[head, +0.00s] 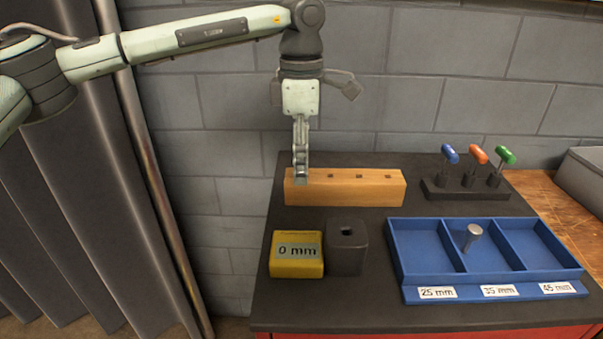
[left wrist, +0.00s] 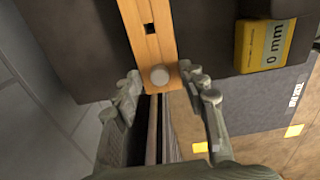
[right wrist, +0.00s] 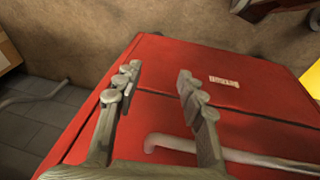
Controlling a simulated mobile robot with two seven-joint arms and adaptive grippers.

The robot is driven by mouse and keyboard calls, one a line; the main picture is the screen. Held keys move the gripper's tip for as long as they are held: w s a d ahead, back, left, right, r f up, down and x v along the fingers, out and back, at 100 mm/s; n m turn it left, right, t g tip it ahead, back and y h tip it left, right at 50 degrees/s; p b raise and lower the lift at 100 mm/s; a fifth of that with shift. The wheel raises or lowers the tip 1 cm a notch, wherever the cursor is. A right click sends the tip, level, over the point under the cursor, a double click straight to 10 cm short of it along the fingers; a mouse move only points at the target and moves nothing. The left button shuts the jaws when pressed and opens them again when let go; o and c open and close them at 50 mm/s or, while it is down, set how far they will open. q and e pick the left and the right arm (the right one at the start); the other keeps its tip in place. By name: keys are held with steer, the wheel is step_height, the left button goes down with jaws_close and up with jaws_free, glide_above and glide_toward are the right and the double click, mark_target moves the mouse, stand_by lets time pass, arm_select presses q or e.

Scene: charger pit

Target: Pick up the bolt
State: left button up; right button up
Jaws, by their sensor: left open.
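A bolt with a round grey head (left wrist: 159,76) sits in the end of the wooden block (head: 372,188). In the left wrist view it lies between the fingers of my left gripper (left wrist: 163,85), with gaps on both sides. In the head view my left gripper (head: 301,168) points down over the block's left end and hides this bolt. My left gripper is open and empty. Another bolt (head: 473,235) stands tilted in the blue tray (head: 418,268), in the middle compartment. My right gripper (right wrist: 158,76) is open and empty, with a red cabinet (right wrist: 165,75) below it.
A yellow 0 mm block (head: 296,262) and a dark block with a hole (head: 346,255) stand in front of the wooden block. Behind the tray, a dark rack (head: 440,190) holds blue, orange and green handled tools. A grey bin (head: 585,180) stands at the right.

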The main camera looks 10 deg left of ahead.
arm_select(q)
steer(key=shift+c, duration=1)
steer(key=c, duration=0.7)
jaws_close()
steer(key=shift+r, duration=0.1)
arm_select(e)
steer(key=shift+s, duration=0.2)
arm_select(q)
steer(key=shift+r, duration=0.45)
steer(key=r, duration=0.3)
steer(key=shift+s+a+r+b, duration=0.15)
steer(key=shift+a+r+b, duration=0.1)
steer(key=shift+b, duration=0.1)
steer(key=s+a+r+b, duration=0.1)
steer(key=s+a+r, duration=0.5)
steer(key=s+a, duration=0.1)
steer(key=shift+a+r, duration=0.25)
steer(key=shift+a, duration=0.6)
arm_select(e)
steer(key=shift+w+d+r, duration=0.1)
steer(key=shift+d+r, duration=0.05)
steer(key=shift+r, duration=0.95)
steer(key=shift+d+r, duration=0.15)
steer(key=shift+r, duration=0.9)
arm_select(q)
steer(key=shift+d, duration=0.1)
